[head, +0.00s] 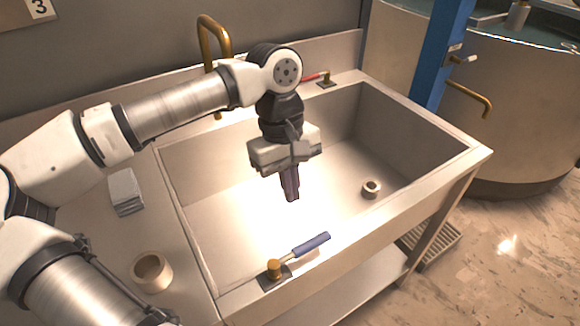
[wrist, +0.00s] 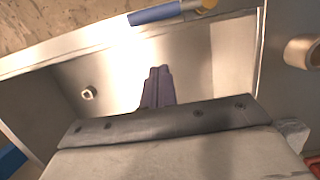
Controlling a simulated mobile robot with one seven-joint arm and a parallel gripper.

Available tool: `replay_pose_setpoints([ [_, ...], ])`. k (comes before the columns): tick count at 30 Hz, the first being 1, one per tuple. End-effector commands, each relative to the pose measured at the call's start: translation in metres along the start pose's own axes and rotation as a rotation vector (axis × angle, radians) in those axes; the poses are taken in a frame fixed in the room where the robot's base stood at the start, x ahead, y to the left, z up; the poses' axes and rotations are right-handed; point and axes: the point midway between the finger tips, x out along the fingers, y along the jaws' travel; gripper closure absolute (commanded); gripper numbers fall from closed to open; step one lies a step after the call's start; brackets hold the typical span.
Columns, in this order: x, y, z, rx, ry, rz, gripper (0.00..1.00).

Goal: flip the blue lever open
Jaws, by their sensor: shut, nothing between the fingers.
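The blue lever (head: 311,244) is on the front rim of the metal sink, with a brass-coloured pivot (head: 274,267) at its left end. Its handle points right, along the rim and slightly away from it. In the wrist view the blue lever (wrist: 155,14) shows at the top, partly cut off by the frame edge. My gripper (head: 292,197) hangs over the sink basin, pointing down, behind the lever and apart from it. Its fingers (wrist: 157,88) are together with nothing between them.
The sink (head: 452,158) has a brass faucet (head: 214,40) and a red lever (head: 315,77) at the back. Another roll (head: 151,272) and a grey stack (head: 125,192) sit on the left counter. Space above the lever looks clear.

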Motion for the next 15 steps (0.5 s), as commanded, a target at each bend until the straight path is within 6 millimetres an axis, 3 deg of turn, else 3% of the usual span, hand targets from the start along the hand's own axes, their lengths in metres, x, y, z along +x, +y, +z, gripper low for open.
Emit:
replay_pose_setpoints([
  [6,0.042,-0.001,0.004,0.003,-0.001,-0.002,1.00],
  [15,0.055,0.000,0.034,0.002,0.001,0.000,1.00],
])
